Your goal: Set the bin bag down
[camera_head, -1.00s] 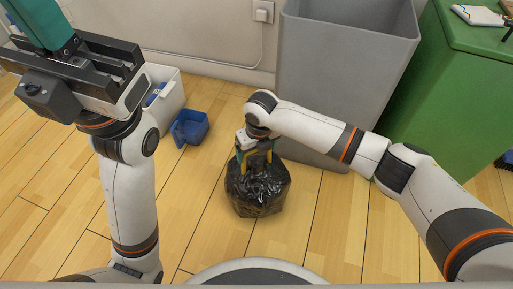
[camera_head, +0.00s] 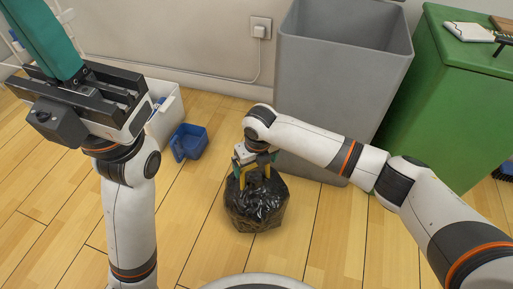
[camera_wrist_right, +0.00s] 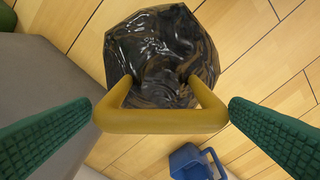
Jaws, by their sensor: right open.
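The black bin bag (camera_head: 257,208) stands upright on the wooden floor in the head view, in front of the grey bin. Its yellow handle (camera_wrist_right: 160,121) sticks up from the bag's top in the right wrist view. My right gripper (camera_head: 256,165) is directly above the bag, pointing down. In the wrist view its two green fingers are spread wide to either side of the handle, with gaps between them and it. My left gripper (camera_head: 45,35) is raised at the upper left, away from the bag; whether its teal fingers are apart is unclear.
A tall grey bin (camera_head: 335,85) stands behind the bag, close to my right arm. A green cabinet (camera_head: 445,120) is to its right. A blue container (camera_head: 189,142) and a white box (camera_head: 166,115) are at the left. Floor in front of the bag is clear.

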